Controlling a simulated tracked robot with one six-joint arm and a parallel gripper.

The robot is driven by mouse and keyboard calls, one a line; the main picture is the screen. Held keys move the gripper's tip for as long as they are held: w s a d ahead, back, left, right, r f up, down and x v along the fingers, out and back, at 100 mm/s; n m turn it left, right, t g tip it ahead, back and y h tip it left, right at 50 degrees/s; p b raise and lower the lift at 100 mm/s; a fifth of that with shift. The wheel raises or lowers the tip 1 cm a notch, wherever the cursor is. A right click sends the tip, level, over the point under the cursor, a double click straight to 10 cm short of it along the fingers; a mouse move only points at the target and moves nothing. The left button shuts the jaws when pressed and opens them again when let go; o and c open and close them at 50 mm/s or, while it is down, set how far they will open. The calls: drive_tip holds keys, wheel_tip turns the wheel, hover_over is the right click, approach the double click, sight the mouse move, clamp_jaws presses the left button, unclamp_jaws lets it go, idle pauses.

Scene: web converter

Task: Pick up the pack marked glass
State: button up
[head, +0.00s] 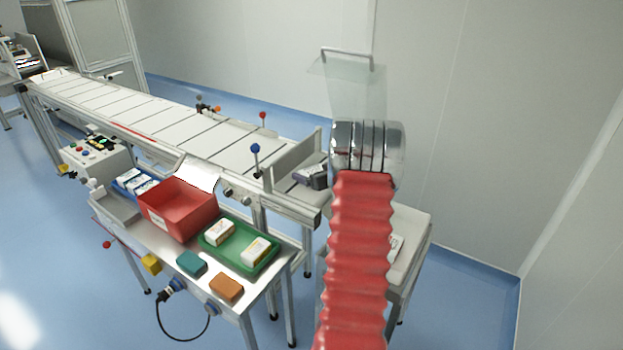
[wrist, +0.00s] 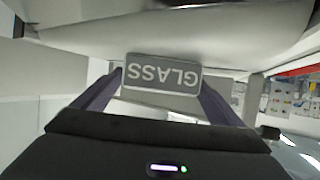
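In the wrist view a grey label reading GLASS (wrist: 161,75) in pale letters, upside down, is straight ahead. The body of the pack behind it is hard to make out. My gripper (wrist: 161,82) has two dark fingers, one on each side of the label and close to its edges. Whether they touch the pack I cannot tell. In the head view I cannot clearly make out the gripper or the GLASS label. A thick red ribbed sleeve with metal rings blocks part of that view.
A steel bench (head: 178,242) holds a red bin (head: 178,208), a green tray (head: 238,262) with two white packs, a teal block (head: 191,263) and an orange block (head: 227,287). A conveyor (head: 170,125) runs behind it. A pale stand (head: 414,240) is at right.

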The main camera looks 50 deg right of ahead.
sight(314, 170)
drive_tip(key=c, duration=0.9)
drive_tip(key=shift+r, duration=0.2)
drive_tip(key=shift+c, duration=0.2)
wheel_tip(314, 170, up, 10)
drive_tip(key=shift+f, duration=0.15)
